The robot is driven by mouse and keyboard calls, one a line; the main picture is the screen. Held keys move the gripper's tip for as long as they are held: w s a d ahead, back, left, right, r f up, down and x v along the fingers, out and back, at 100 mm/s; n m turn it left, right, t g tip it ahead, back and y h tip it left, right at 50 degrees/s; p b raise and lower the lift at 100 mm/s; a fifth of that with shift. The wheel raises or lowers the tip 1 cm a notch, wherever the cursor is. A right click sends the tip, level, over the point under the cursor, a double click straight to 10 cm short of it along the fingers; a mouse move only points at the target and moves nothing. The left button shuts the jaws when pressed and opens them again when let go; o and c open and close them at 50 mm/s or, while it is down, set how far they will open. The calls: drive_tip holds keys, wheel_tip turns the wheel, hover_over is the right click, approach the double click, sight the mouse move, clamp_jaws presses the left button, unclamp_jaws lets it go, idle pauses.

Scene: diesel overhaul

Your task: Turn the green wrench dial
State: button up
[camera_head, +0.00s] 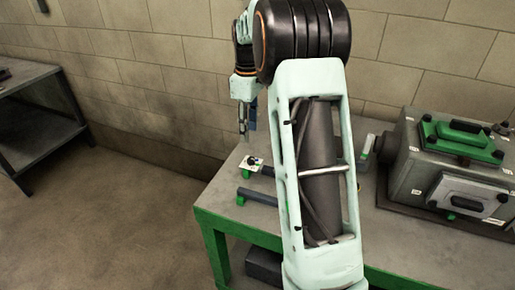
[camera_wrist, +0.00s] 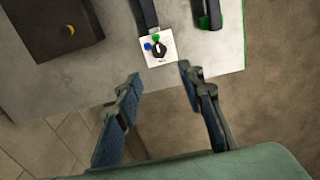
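A small white plate with a black dial knob (camera_wrist: 158,48) lies on the table near its edge. In the head view the plate (camera_head: 252,163) lies at the left end of the table, beside a dark bar with a green end (camera_head: 255,196). My gripper (camera_wrist: 158,73) is open and empty, its two blue-padded fingers spread apart. In the wrist view the plate shows just beyond the fingertips, between their lines. In the head view my gripper (camera_head: 246,132) points down above the plate, not touching it.
The grey table (camera_head: 225,200) has a green frame. A grey engine block (camera_head: 430,170) with green and grey covers stands at the right. Another dark bar with green trim (camera_wrist: 210,16) lies beside the plate. A dark table (camera_head: 35,120) stands far left, with clear floor between.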

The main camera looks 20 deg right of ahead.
sight(250, 158)
wheel_tip(250, 158, down, 11)
drive_tip(key=shift+d+r, duration=0.1)
idle(0.4)
clamp_jaws()
